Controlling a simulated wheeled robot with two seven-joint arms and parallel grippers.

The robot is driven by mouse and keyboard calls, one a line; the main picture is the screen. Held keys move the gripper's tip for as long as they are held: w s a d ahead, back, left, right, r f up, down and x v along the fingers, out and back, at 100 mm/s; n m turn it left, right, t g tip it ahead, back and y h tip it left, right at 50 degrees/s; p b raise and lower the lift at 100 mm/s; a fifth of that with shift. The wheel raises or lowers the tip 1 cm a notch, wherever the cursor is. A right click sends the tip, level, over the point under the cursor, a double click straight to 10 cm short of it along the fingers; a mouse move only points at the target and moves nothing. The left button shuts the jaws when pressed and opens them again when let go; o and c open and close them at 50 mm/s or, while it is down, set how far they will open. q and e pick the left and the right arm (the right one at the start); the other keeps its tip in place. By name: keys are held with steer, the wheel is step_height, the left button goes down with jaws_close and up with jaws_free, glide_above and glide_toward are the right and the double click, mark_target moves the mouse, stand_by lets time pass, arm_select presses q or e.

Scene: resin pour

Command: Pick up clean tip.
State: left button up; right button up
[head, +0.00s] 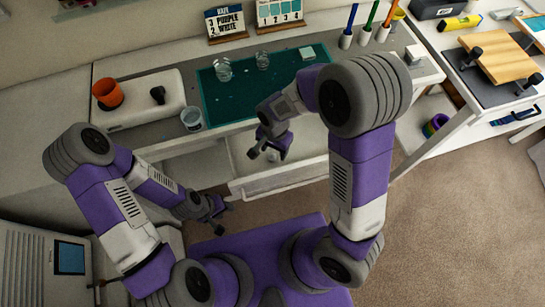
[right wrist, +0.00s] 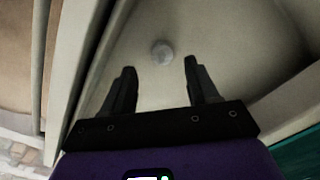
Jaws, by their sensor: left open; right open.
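A small round, pale, translucent piece (right wrist: 162,52), possibly the clean tip, lies on the floor of an open drawer (right wrist: 235,75) in the right wrist view. My right gripper (right wrist: 160,72) is open, its two dark fingers pointing toward the piece, which sits just beyond and between the fingertips, not gripped. In the head view the right gripper (head: 266,154) reaches down into the open drawer (head: 285,180) under the bench. My left gripper (head: 220,212) is open and empty, low in front of the bench. The piece is hard to tell apart from the gripper in the head view.
The drawer's walls stand close around my right gripper. Several pens (head: 368,25) stand at the back right.

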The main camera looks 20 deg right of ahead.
mark_target(273, 156)
steer(key=f+b, duration=0.1)
steer(key=f, duration=0.2)
steer(key=shift+a+f, duration=0.2)
steer(key=shift+r, duration=0.1)
steer(key=c, duration=1.1)
